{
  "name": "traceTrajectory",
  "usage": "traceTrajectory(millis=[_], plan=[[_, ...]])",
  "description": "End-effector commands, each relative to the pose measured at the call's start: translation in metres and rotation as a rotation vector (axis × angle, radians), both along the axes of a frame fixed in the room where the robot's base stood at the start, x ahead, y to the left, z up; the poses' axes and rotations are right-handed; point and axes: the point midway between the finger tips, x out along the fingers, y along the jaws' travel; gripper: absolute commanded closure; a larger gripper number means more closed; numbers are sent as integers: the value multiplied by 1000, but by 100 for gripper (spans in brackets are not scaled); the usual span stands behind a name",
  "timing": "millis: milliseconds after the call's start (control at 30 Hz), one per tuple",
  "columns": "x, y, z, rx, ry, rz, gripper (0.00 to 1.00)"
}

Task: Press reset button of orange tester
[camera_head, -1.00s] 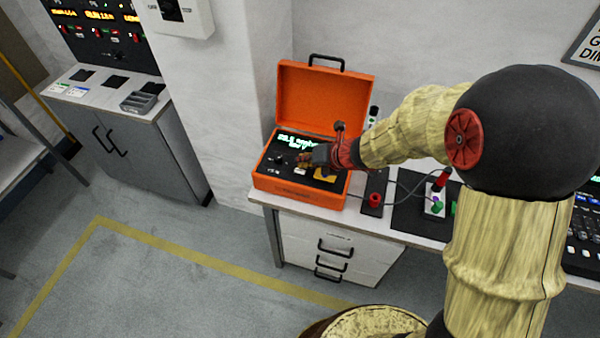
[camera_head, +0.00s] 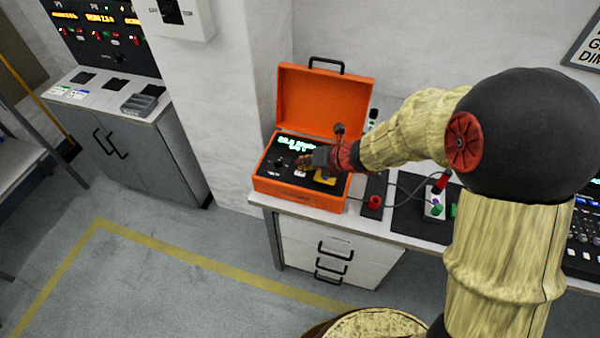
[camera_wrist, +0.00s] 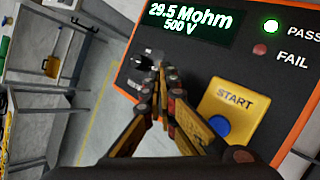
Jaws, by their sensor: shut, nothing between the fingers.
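The orange tester (camera_head: 300,195) stands open on the white bench, its lid raised at the back. In the wrist view its panel (camera_wrist: 195,60) carries a display reading 29.5 Mohm, 500 V, a lit green PASS lamp (camera_wrist: 270,25), a dim red FAIL lamp (camera_wrist: 260,49) and a yellow START plate (camera_wrist: 238,98) with a blue button (camera_wrist: 219,126). My gripper (camera_head: 303,160) is over the panel. In the wrist view my gripper (camera_wrist: 162,68) is shut and empty, its tips left of the START plate and below the display. The fingers hide part of the panel; I cannot make out a reset label or tell whether the tips touch.
A wall pillar (camera_head: 225,120) rises on the left. A cabinet (camera_head: 135,150) with a control panel stands farther left.

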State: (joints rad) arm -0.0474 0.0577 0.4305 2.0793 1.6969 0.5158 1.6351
Motion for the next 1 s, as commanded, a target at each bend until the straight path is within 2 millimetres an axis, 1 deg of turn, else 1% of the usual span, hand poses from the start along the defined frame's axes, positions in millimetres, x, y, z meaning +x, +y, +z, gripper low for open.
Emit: traceTrajectory(millis=[267,500,1000], plan=[[0,0,-1,0,0,0,100],[0,0,-8,0,0,0,100],[0,0,-9,0,0,0,100]])
